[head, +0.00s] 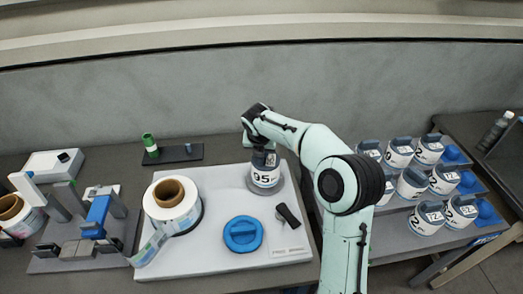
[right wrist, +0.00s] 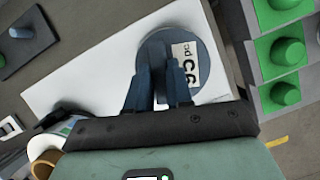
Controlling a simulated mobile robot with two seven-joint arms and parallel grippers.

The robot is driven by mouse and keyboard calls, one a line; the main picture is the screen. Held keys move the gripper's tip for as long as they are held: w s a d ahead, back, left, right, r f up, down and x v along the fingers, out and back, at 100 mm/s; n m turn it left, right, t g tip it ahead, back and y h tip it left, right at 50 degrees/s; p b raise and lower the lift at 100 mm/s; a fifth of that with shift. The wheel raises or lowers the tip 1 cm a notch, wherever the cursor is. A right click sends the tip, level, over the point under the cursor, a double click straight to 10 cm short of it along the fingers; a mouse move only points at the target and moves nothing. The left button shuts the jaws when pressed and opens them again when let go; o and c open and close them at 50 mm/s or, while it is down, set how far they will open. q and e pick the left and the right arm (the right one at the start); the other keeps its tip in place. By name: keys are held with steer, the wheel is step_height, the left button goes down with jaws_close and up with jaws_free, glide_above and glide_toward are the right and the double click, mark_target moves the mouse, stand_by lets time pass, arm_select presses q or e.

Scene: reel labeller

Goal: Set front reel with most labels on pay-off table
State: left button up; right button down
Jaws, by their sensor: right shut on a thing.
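A small white reel (head: 265,176) with a blue-grey top and "95" on its side is at the grey round plate (head: 277,186) on the white board. I cannot tell whether it rests on the plate or hangs just above it. My right gripper (head: 262,146) comes down from above and is shut on the reel's raised blue grip. The right wrist view shows the reel's round top (right wrist: 208,55) with a white label, and the gripper (right wrist: 165,90) around the grip. More numbered white reels (head: 411,184) stand in rows on the rack at the right. My left gripper is out of view.
A large label roll (head: 172,205) with a brown core stands on the board's left. A blue round knob (head: 243,234) and a black clamp-like part (head: 288,216) lie in front of the reel. A blue-and-grey device (head: 97,214) stands further left.

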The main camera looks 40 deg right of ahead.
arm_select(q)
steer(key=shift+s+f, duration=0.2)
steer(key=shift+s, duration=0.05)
arm_select(e)
steer(key=shift+f, duration=0.6)
steer(key=c, duration=1.3)
jaws_free()
steer(key=shift+v, duration=1.4)
steer(key=shift+a+r, duration=0.2)
steer(key=shift+r, duration=0.3)
steer(key=shift+p+v, duration=0.35)
steer(key=shift+v, duration=0.7)
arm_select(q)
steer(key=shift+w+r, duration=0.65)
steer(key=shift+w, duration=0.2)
arm_select(e)
steer(key=shift+v, duration=2.55)
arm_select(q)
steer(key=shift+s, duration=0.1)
arm_select(e)
steer(key=shift+s+f, duration=0.15)
steer(key=shift+s, duration=0.05)
